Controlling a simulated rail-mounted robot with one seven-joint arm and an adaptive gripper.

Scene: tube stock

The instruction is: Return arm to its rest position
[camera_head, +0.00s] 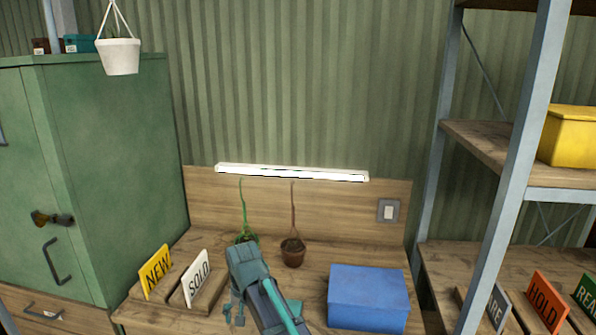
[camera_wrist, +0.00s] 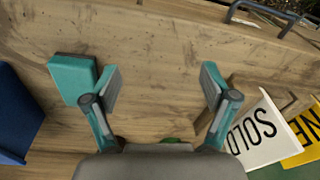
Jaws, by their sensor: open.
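My gripper (camera_wrist: 160,85) is open, with its two teal-and-grey fingers wide apart in the wrist view and only bare wood between them. In the head view my gripper (camera_head: 234,318) hangs at the end of my arm (camera_head: 262,292), above the wooden bench (camera_head: 310,263) at the bottom middle. It holds nothing. The sign holder with the SOLD sign (camera_head: 197,278) and the NEW sign (camera_head: 156,271) is left of it. My arm hides part of the bench.
A blue box (camera_head: 368,297) stands on the bench at right. A teal block (camera_wrist: 72,78) lies beside one finger. A green cabinet (camera_head: 110,150) is at left, metal shelving (camera_head: 530,130) at right. A white pot (camera_head: 119,56) hangs above.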

